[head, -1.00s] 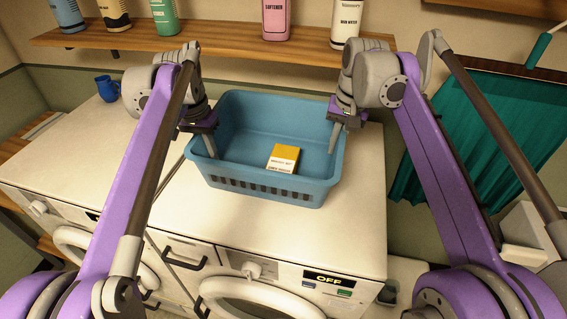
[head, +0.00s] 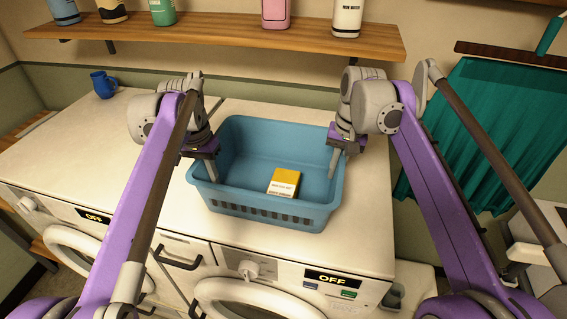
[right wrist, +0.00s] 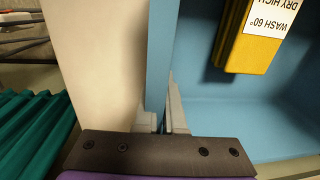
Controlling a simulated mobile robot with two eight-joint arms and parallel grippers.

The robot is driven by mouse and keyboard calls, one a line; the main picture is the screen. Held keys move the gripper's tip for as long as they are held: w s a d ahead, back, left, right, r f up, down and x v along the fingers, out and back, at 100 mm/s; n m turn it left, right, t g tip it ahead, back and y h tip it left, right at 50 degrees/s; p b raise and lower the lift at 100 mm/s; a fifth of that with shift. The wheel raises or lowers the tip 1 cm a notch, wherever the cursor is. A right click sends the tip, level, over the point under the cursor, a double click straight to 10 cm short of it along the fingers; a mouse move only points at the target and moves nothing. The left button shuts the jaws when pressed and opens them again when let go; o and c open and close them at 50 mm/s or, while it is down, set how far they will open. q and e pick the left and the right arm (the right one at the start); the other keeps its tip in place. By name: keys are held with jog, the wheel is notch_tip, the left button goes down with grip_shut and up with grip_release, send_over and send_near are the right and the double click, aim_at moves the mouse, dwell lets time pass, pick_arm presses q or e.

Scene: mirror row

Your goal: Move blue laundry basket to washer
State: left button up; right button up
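The blue laundry basket (head: 270,217) is on or just above the white top of the right machine (head: 365,245); I cannot tell if it touches. A yellow and white box (head: 284,182) lies inside it. My left gripper (head: 207,166) is at the basket's left wall, with one finger showing inside and the other hidden. My right gripper (head: 337,158) is at the right wall. In the right wrist view, its fingers (right wrist: 163,118) close on either side of the basket's rim (right wrist: 161,50). Both grippers appear shut on the basket.
A second machine (head: 60,205) stands left, its top mostly clear, with a blue mug (head: 104,85) at the back. Both displays read OFF. A wooden shelf (head: 215,36) with several bottles runs above. A teal curtain (head: 485,130) hangs at right.

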pick_arm(q)
jog(key=o, duration=0.4)
jog(key=shift+r, duration=0.2)
pick_arm(e)
jog(key=o, duration=0.4)
jog(key=shift+r, duration=0.15)
pick_arm(q)
notch_tip(320, 180, up, 12)
jog(key=a, duration=0.1)
jog(key=shift+w, duration=0.2)
pick_arm(e)
notch_tip(320, 180, up, 12)
jog(key=d, duration=0.1)
jog(key=shift+s, duration=0.15)
pick_arm(q)
jog(key=shift+a+f, duration=0.1)
pick_arm(e)
jog(key=shift+d, duration=0.1)
